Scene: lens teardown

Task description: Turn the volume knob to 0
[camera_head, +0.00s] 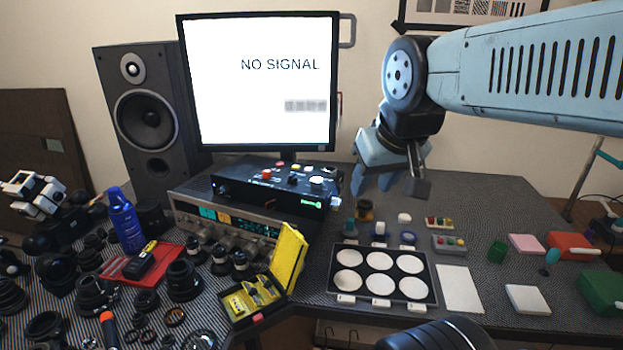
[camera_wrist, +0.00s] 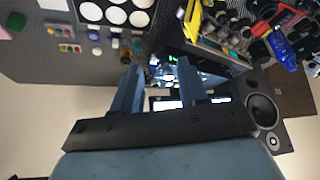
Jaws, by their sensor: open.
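A silver receiver (camera_head: 186,208) with a lit front panel stands left of centre on the table in the head view. A black control box (camera_head: 230,188) with several small coloured knobs and buttons lies on top of it. A pale knob (camera_head: 316,182) is at the box's right end. I cannot read which knob is the volume knob or where it points. My gripper (camera_head: 390,186) hangs open and empty, right of the control box and apart from it. In the wrist view my gripper (camera_wrist: 158,72) shows two spread fingers with nothing held, and the equipment lies beyond them.
A monitor (camera_head: 258,110) reading "NO SIGNAL" and a tall speaker (camera_head: 112,75) stand behind. A yellow-lidded case (camera_head: 290,257) stands in front of the receiver. A tray (camera_head: 336,284) of white discs lies at right. Lenses and a blue bottle (camera_head: 125,222) crowd the left.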

